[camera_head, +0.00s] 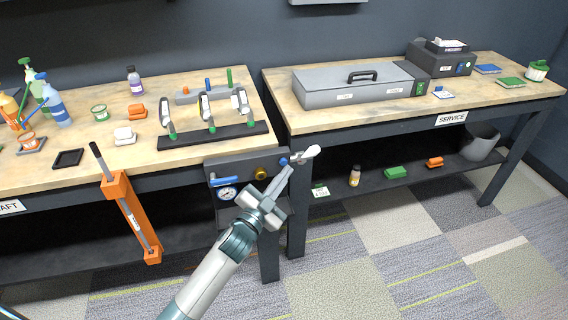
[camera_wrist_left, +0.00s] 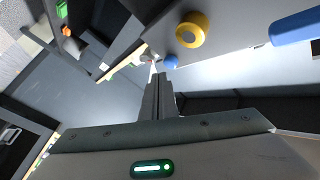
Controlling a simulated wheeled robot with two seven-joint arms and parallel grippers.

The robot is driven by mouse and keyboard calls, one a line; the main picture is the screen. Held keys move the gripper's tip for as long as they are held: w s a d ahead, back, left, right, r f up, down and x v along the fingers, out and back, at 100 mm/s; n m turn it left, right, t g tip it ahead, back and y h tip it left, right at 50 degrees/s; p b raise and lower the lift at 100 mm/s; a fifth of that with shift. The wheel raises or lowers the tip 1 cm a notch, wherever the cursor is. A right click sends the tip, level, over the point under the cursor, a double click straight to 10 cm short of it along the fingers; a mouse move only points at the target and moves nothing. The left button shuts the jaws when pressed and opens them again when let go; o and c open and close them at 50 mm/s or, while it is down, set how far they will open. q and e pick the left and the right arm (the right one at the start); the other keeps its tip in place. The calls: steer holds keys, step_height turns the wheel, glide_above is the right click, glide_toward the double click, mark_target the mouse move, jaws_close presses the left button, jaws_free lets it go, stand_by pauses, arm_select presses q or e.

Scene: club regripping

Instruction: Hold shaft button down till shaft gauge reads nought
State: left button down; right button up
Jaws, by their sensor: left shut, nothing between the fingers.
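A grey panel (camera_head: 212,167) is fixed at the front right corner of the left bench. It carries a blue lever (camera_head: 226,181), a white round gauge (camera_head: 228,194), a yellow ring-shaped knob (camera_head: 261,173) and a blue button (camera_head: 284,162). The gauge's needle is too small to read. My left gripper (camera_head: 290,168) is shut and empty, its tips close to the blue button. In the left wrist view the shut fingers (camera_wrist_left: 157,80) point at the blue button (camera_wrist_left: 171,62); I cannot tell whether they touch or press it. My right gripper is not in view.
A shaft (camera_head: 101,164) sits in an orange holder (camera_head: 117,190) in front of the left bench. A white-ended piece (camera_head: 311,152) is just right of the button. The left bench holds bottles and a rack of clubs; the right bench (camera_head: 300,116) holds a grey case (camera_head: 345,88).

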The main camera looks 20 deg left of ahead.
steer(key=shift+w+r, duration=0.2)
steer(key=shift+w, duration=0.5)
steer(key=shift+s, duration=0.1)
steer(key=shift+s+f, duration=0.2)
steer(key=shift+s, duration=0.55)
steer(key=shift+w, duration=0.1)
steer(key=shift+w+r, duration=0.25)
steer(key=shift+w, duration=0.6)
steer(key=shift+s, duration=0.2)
